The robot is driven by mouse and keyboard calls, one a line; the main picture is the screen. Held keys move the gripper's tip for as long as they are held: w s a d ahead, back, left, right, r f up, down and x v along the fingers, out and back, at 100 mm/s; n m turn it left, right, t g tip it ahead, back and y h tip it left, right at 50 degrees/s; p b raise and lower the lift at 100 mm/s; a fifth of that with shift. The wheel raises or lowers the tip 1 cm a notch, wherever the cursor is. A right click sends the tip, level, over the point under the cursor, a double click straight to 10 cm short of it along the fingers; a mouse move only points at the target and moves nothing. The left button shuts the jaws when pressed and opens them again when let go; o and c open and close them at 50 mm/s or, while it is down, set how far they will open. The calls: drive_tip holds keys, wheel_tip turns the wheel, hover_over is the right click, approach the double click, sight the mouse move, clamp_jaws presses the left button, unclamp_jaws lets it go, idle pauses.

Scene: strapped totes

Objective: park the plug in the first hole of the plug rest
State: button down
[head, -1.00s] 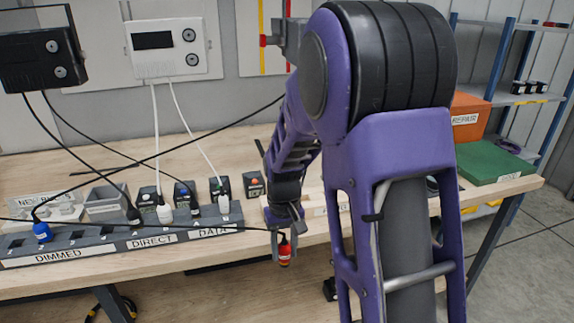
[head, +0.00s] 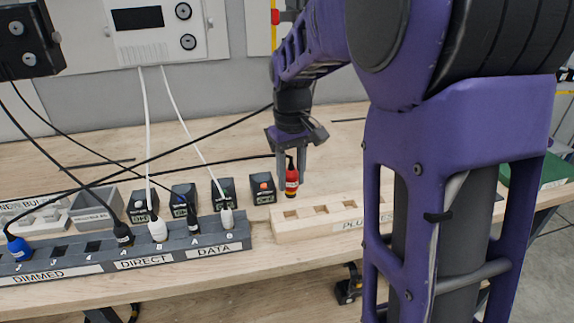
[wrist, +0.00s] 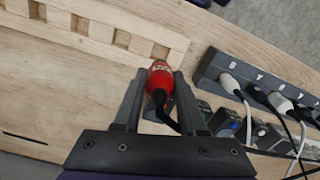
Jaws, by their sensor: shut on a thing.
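The plug (head: 291,181) is red with a yellow band and a dark cable. My gripper (head: 291,188) is shut on it, and it hangs roughly upright between the fingers. The plug (wrist: 159,77) also shows between the fingers in the wrist view. The plug rest (head: 345,223) is a pale wooden block with a row of square holes, partly hidden by my arm in the head view. The plug appears just above the rest's left end, near the end hole (head: 290,214); its exact alignment is unclear. In the wrist view the rest (wrist: 100,32) shows several empty holes.
A grey socket strip (head: 190,243) labelled DIMMED, DIRECT and DATA stands left of the rest, with several plugs and cables in it. Small dark boxes (head: 262,191) stand behind. A black cable crosses the bench. The bench behind the rest is mostly clear.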

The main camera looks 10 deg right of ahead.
sight(291, 195)
drive_tip(key=shift+s+f+b, duration=0.1)
drive_tip(key=shift+f+b, duration=0.7)
drive_tip(key=shift+f, duration=0.1)
drive_tip(key=shift+f+b, duration=1.25)
drive_tip(key=shift+f, duration=0.25)
drive_tip(key=shift+f+b, duration=0.95)
drive_tip(key=shift+f, duration=0.55)
drive_tip(key=shift+c, duration=2)
unclamp_jaws()
drive_tip(key=shift+r, duration=0.1)
